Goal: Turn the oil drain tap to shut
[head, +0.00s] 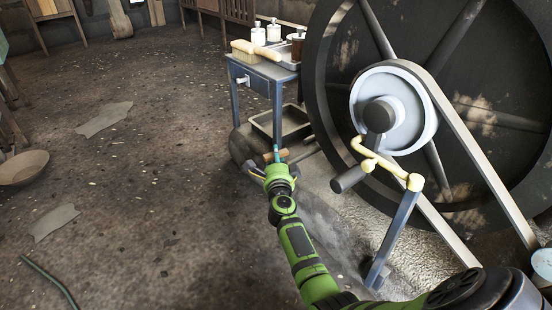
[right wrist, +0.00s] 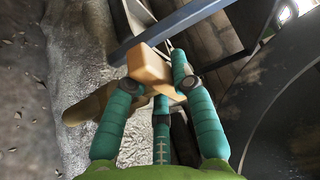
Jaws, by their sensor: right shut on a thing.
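My right gripper (head: 277,160) reaches down to floor level below the small blue table. In the right wrist view its teal fingers (right wrist: 156,80) are closed around an orange-brown block-like handle (right wrist: 152,62), which I take to be the oil drain tap's handle. The handle also shows in the head view (head: 268,156), small and partly covered by the fingers. A brownish rounded part (right wrist: 88,107) lies behind the fingers; I cannot tell whether it belongs to the tap. The tap's body and its outlet are mostly hidden. My left gripper is not in view.
The blue table (head: 236,64) carries bottles and a brush, with a dark tray (head: 262,128) beneath it. A large dark flywheel (head: 325,100), a belt (head: 470,150) and a yellow crank (head: 390,168) stand to the right. The floor at left is largely open.

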